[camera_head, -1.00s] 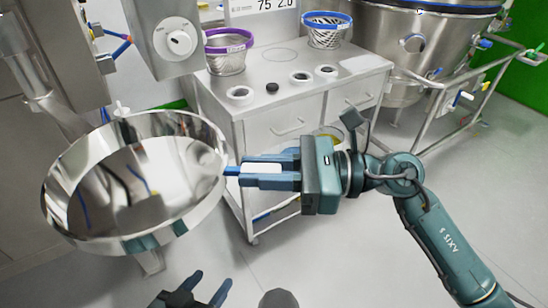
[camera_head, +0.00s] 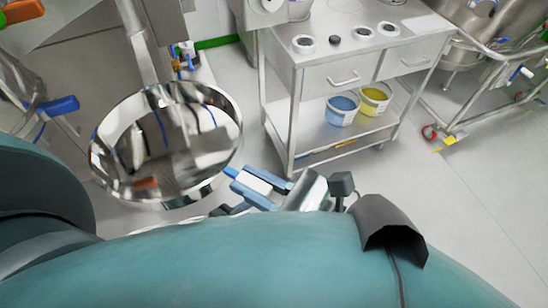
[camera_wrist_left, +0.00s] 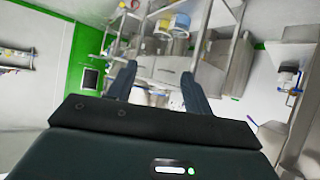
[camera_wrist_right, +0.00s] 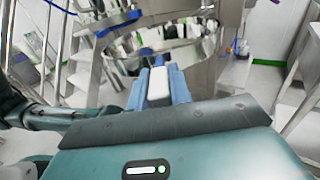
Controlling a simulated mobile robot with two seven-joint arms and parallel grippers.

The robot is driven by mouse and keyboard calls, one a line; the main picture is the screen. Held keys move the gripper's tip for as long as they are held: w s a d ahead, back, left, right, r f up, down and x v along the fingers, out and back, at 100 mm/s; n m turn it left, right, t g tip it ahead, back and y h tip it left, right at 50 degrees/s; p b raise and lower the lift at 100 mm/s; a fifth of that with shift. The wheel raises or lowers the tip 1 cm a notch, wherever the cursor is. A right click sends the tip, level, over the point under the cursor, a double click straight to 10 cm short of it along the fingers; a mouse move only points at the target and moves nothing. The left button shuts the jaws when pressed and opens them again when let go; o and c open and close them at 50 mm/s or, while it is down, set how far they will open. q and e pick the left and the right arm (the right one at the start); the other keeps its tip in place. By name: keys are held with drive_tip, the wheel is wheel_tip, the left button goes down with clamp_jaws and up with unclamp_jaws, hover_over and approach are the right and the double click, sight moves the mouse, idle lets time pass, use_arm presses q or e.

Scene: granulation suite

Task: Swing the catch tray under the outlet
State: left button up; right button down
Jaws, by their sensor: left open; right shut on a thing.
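The catch tray (camera_head: 222,125) is a round, shiny steel bowl left of centre in the head view. Its curved side also shows in the right wrist view (camera_wrist_right: 198,50). A white handle with a blue end (camera_head: 253,181) is at its right side. My right gripper (camera_head: 250,184) is shut on this handle; its fingers lie on both sides of the handle in the right wrist view (camera_wrist_right: 158,88). My left gripper (camera_wrist_left: 158,85) is open and empty in the left wrist view. I cannot make out the outlet clearly; my teal arm hides the bottom of the head view.
A steel cart (camera_head: 290,95) stands right of the tray, with several round items on top and two tubs, blue (camera_head: 341,110) and yellow (camera_head: 373,100), on its lower shelf. A steel pipe (camera_head: 140,45) rises behind the tray.

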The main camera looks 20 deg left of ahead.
drive_tip(key=shift+s+a, duration=0.25)
drive_tip(key=shift+s, duration=0.2)
use_arm(q)
drive_tip(key=shift+a+f, duration=0.2)
drive_tip(key=shift+a, duration=0.25)
use_arm(e)
drive_tip(key=c, duration=1.3)
unclamp_jaws()
use_arm(q)
drive_tip(key=shift+d+r, duration=0.15)
drive_tip(key=shift+r, duration=0.05)
drive_tip(key=shift+r, duration=0.1)
